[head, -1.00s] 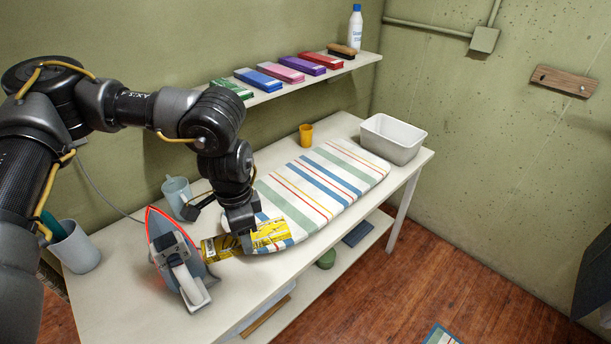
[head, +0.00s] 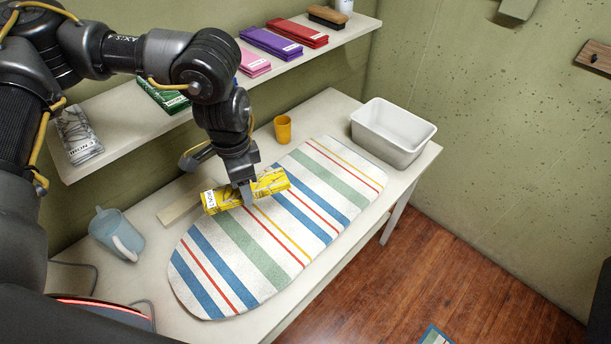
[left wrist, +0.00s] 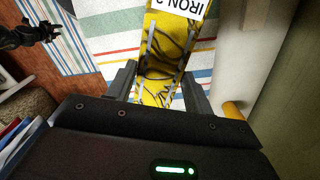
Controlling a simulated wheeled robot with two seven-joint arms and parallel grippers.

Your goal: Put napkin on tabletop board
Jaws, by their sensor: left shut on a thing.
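The yellow patterned napkin (head: 222,197) is folded into a strip with a white label. My left gripper (head: 247,192) is shut on its middle and holds it over the back edge of the striped tabletop board (head: 265,245). I cannot tell whether the napkin touches the board. In the left wrist view the napkin (left wrist: 168,45) lies between the fingers (left wrist: 160,92), its label reading "IRON 2", with the striped board (left wrist: 112,45) behind it.
A blue-grey pitcher (head: 117,234) stands at the left. The shelf (head: 125,130) behind holds several folded cloths. The board's striped top is otherwise clear.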

